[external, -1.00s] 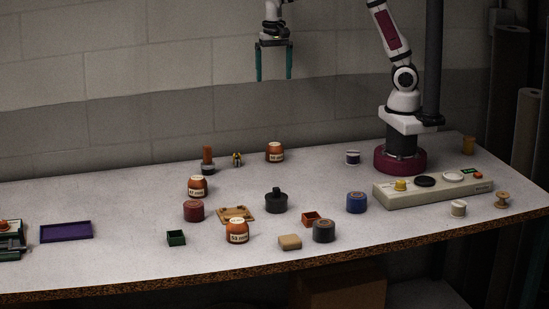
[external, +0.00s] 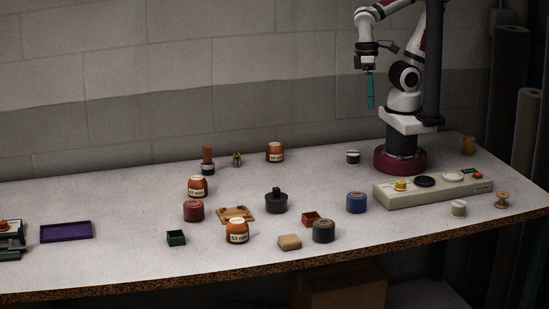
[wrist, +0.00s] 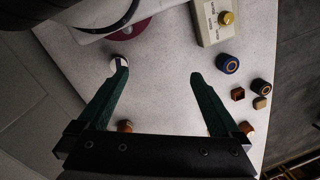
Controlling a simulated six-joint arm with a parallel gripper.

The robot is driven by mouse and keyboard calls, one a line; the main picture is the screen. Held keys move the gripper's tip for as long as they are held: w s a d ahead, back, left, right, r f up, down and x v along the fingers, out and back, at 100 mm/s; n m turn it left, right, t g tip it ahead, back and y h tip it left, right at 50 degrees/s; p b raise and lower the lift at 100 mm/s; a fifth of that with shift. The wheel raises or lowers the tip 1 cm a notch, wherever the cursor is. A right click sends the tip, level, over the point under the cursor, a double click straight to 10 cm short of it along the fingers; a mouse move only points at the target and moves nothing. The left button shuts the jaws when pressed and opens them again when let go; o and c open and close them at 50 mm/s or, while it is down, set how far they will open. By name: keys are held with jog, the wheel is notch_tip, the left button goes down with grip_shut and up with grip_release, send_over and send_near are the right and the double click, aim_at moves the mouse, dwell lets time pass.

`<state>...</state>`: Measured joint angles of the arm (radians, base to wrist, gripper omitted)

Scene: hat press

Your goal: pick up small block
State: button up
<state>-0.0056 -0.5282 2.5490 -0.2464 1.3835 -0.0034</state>
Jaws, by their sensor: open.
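A small tan block (external: 290,242) lies on the table near its front edge, beside a dark round jar (external: 324,231) and a small open orange-red box (external: 311,219). In the wrist view the block (wrist: 260,103) shows at the right, well outside my fingers. My gripper (external: 370,90) hangs high above the table near my base, fingers pointing down. In the wrist view the two teal fingers of my gripper (wrist: 158,75) are spread, with nothing between them.
A blue jar (external: 357,202), a black lidded pot (external: 276,201), orange jars (external: 237,231) and a small green box (external: 176,238) stand around the table's middle. A control panel (external: 440,190) sits at the right. A purple tray (external: 66,232) lies at the left with clear table near it.

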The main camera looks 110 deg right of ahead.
jog(key=w+d+f+n+g+h, duration=0.2)
jog(key=w+d+n+g+h, duration=0.1)
jog(key=d+n+h, duration=0.15)
jog(key=n+t+h, duration=0.6)
jog(key=n+h, duration=0.4)
jog(key=n, duration=1.1)
send_near(279, 149)
jog(key=shift+m, duration=0.25)
jog(key=x, duration=1)
jog(key=shift+w+d+f, duration=0.15)
jog(key=shift+d+f, duration=0.05)
jog(key=shift+d, duration=0.15)
jog(key=c, duration=1.4)
